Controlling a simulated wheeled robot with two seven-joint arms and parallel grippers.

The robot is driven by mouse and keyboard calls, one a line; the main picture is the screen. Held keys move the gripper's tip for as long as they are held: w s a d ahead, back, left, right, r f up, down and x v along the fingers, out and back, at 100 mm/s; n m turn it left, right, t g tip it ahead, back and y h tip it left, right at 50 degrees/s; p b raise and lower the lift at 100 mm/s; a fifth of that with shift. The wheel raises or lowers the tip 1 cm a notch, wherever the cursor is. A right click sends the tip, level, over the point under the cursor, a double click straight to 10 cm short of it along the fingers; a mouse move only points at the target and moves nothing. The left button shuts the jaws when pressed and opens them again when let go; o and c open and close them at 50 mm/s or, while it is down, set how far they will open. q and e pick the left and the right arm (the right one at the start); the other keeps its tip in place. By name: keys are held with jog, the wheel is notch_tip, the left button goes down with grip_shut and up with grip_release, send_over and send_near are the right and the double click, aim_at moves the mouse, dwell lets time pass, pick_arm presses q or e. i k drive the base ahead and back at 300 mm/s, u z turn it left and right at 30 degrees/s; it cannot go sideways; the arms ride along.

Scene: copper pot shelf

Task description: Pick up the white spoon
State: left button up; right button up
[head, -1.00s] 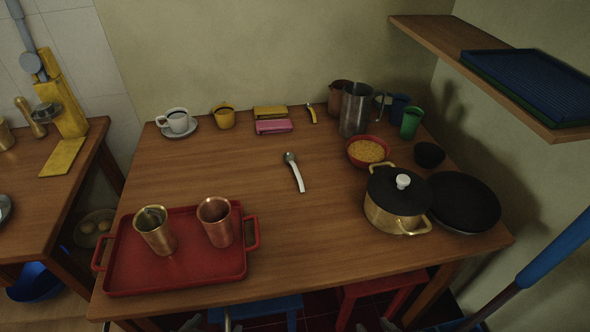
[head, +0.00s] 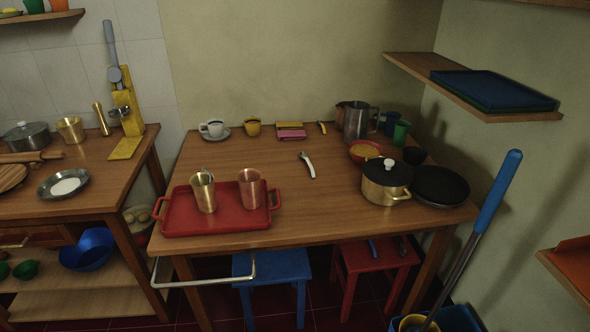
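The white spoon (head: 308,164) lies alone near the middle of the wooden table (head: 240,158) in the head view. Its white handle points toward the front and its grey metal bowl end points to the back left. Nothing covers it. Neither of my grippers shows in the head view now.
A red tray (head: 232,215) with two metal cups stands front left of the spoon. A lidded brass pot (head: 383,187), black pan (head: 441,186) and red bowl (head: 364,157) stand to the right. Blue stool (head: 272,266) and red stool (head: 375,258) are under the table. A blue-handled pole (head: 497,192) leans at right.

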aim_at(304, 155)
jog(key=u, duration=2)
jog(key=i, duration=1)
jog(key=z, duration=2.8)
